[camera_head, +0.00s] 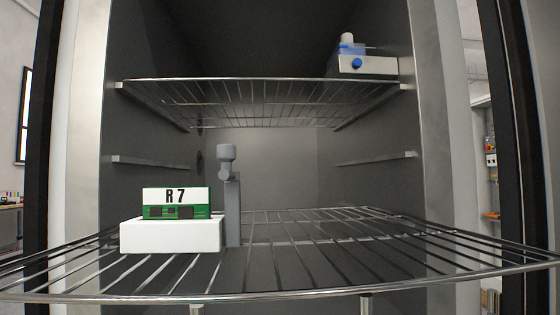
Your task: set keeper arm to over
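A grey upright post (232,212) stands on the lower wire shelf, just behind and right of a white block (172,236). A green and white board marked "R 7" (176,203) sits upright on the white block. No arm part visibly covers the board. The lower end of the post is partly hidden by the block.
The lower wire shelf (300,294) reaches out of the chamber toward me, its right side bare. Chamber walls and dark door edges bound both sides.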

